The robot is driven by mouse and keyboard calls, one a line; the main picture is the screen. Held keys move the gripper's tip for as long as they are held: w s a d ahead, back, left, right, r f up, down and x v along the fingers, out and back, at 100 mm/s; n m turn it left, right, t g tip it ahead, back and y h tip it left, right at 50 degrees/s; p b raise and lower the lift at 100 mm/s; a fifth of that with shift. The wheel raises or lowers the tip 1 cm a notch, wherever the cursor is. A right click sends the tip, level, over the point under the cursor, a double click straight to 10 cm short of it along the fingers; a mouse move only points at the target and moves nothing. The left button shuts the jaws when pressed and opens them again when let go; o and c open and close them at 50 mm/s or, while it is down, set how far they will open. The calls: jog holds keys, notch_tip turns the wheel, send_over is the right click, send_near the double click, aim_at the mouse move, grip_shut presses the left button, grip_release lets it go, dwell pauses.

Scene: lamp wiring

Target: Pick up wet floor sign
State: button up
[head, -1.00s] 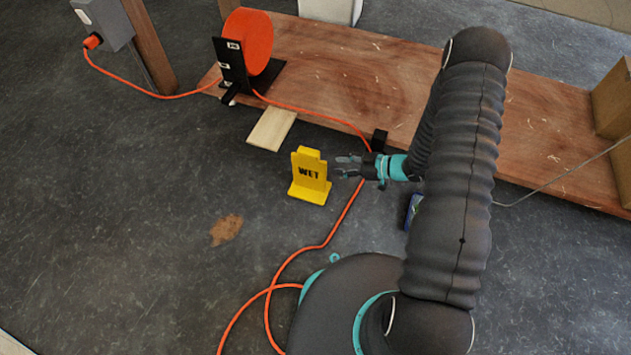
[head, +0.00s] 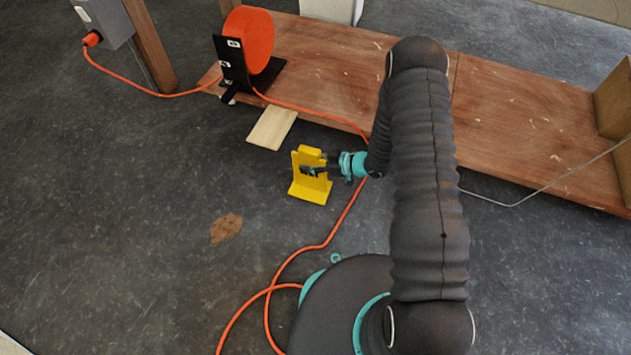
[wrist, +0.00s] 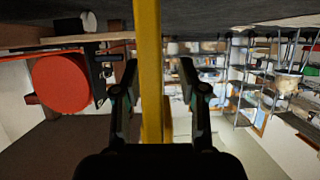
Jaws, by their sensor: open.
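The yellow wet floor sign (head: 307,188) stands upright on the dark floor in the head view. My gripper (head: 312,164) reaches it from the right, and its fingers cover the sign's lettering. In the wrist view the sign (wrist: 148,70) shows as a narrow yellow upright between the two open fingers of my gripper (wrist: 158,75). A gap shows between the sign and the finger on the right, and a smaller one on the left. Contact with either finger cannot be made out.
An orange cable (head: 330,232) runs over the floor just right of the sign. An orange reel (head: 258,41) on a black stand sits on the wooden platform (head: 340,62) behind. A light wood piece (head: 271,128) lies near the platform's edge. The floor to the left is mostly clear.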

grip_shut()
jog(key=shift+r, duration=0.15)
dwell(0.4)
